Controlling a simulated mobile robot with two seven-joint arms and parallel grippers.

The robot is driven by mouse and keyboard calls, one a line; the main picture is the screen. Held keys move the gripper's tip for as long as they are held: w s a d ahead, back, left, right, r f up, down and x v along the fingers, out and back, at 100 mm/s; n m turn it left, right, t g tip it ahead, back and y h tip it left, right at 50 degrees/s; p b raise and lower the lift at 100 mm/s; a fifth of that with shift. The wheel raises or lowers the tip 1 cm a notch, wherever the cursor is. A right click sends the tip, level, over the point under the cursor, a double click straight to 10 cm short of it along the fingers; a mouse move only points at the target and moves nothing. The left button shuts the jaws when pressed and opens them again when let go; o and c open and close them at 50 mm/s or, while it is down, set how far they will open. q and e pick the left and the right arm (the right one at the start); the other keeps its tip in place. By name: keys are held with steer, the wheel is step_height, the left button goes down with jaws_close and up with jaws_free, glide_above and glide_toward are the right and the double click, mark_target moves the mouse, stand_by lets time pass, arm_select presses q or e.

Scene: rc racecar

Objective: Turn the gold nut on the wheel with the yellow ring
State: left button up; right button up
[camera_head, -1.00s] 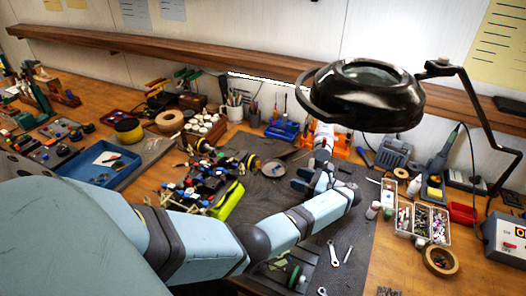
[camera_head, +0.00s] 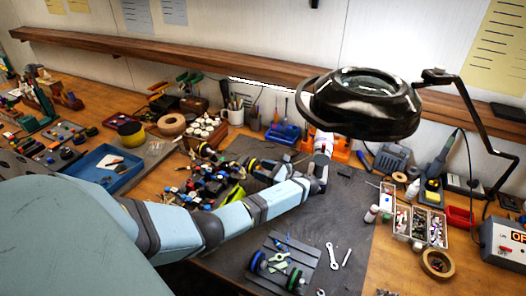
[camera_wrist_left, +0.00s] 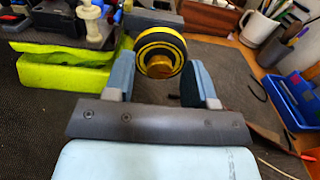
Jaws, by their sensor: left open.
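The wheel with the yellow ring (camera_wrist_left: 162,42) is black-tyred and sits at the near end of the car in the left wrist view. Its gold nut (camera_wrist_left: 158,67) faces my left gripper (camera_wrist_left: 160,74). The open fingers stand on either side of the nut, with a gap on both sides; contact is not visible. In the head view the car (camera_head: 212,181) lies on the dark mat, and my left gripper (camera_head: 264,171) reaches toward its right side from the right. My right gripper is not in view.
A lime-green body part (camera_wrist_left: 65,72) lies left of the fingers. A blue bin (camera_wrist_left: 300,98) stands to the right. A black magnifier lamp (camera_head: 366,103) hangs over the back of the bench. A grey rack with loose parts (camera_head: 285,262) lies on the front mat.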

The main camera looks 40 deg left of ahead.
arm_select(q)
jaws_close()
